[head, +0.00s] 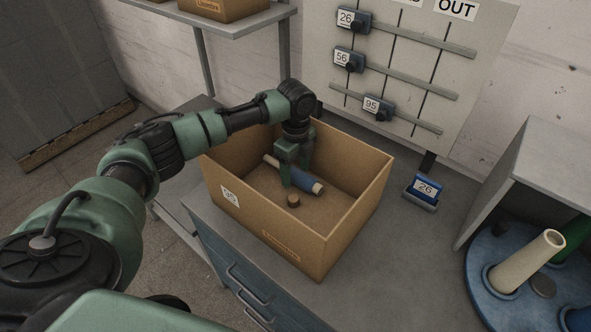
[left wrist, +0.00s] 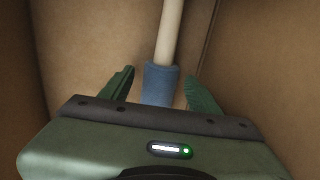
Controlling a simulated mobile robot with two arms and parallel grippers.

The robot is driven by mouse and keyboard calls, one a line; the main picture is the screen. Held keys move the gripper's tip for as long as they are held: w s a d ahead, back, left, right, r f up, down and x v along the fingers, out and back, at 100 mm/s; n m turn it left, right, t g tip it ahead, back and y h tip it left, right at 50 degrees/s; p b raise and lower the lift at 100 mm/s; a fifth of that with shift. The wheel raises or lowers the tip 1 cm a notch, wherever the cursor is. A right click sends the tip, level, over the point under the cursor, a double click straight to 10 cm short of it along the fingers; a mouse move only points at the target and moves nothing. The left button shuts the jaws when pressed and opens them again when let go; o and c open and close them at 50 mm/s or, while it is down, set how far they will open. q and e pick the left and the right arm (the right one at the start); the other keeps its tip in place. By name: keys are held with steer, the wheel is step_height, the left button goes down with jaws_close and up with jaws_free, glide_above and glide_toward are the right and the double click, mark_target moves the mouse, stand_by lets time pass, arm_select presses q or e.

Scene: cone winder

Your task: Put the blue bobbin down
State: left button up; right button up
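The blue bobbin (head: 306,182) lies on the floor of a cardboard box (head: 292,238), a blue winding on a pale tube. In the left wrist view the blue winding (left wrist: 160,84) and pale tube run between my fingers. My left gripper (head: 296,172) reaches down into the box over the bobbin. Its fingers stand either side of the winding with a gap on each side, so it looks open (left wrist: 160,85). Part of the bobbin is hidden behind the fingers. My right gripper is not in view.
A small brown cylinder (head: 293,201) stands in the box near the bobbin. The box walls rise around my gripper. A label board (head: 400,75) stands behind.

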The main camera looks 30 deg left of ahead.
mark_target(296, 170)
arm_select(q)
steer(key=shift+r, duration=0.15)
step_height(296, 170, up, 12)
steer(key=b, duration=0.2)
